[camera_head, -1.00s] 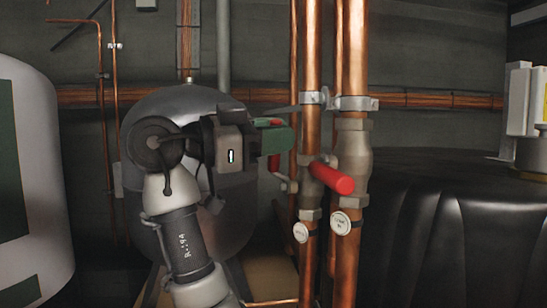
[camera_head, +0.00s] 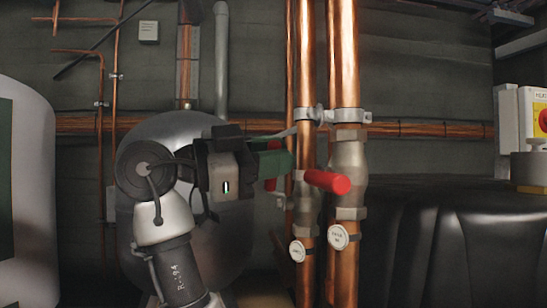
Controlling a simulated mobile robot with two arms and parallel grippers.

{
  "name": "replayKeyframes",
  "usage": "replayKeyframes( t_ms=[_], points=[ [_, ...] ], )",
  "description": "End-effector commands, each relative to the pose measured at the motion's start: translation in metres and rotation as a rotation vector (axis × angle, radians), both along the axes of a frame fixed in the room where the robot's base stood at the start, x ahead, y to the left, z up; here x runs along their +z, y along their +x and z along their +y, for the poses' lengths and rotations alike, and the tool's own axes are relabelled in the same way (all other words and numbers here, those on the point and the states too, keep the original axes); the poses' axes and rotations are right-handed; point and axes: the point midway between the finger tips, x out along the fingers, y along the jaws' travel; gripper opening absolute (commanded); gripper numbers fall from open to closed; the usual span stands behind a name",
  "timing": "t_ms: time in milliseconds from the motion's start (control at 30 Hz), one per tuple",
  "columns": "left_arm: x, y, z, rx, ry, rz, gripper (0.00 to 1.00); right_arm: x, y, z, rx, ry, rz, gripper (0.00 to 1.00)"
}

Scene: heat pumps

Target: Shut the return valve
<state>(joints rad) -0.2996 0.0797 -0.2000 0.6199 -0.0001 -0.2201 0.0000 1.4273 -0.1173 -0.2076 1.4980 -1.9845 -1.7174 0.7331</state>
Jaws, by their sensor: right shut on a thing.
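My right gripper (camera_head: 276,160) comes in from the lower left, with dark green fingers pointing right. It is shut on a red valve lever (camera_head: 271,185), which shows above and below the fingers and is partly hidden by them. A second red lever (camera_head: 328,181) points out towards me from the valves on the two copper pipes, clear of the gripper. A valve body (camera_head: 349,167) sits on the right pipe. Round white tags hang on the left pipe (camera_head: 297,250) and the right pipe (camera_head: 338,237); their writing is too small to read. My left gripper is out of view.
A dark round tank (camera_head: 195,130) stands behind my right arm, and a white tank (camera_head: 38,150) is at the left edge. A black wrapped tank (camera_head: 435,225) fills the lower right. A panel with a red button (camera_head: 541,120) is at the right edge.

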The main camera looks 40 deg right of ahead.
Motion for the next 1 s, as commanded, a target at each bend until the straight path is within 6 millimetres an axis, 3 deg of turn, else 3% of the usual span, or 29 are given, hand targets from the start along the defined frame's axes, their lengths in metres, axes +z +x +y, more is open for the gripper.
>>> replayKeyframes(
  t_ms=[33, 167, 533, 1000],
  points=[
    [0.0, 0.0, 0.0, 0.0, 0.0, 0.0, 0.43, 0.0, 0.0, 0.0, 0.001, 0.001, 0.0, 0.24],
    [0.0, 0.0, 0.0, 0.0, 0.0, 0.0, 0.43, 0.0, 0.0, 0.0, 0.0, 0.001, 0.001, 0.44],
    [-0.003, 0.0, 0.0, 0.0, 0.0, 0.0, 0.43, -0.002, 0.002, 0.006, 0.002, 0.001, 0.003, 0.44],
    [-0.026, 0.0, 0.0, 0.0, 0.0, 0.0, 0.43, -0.011, 0.026, 0.087, 0.002, 0.001, 0.003, 0.44]
  ],
)
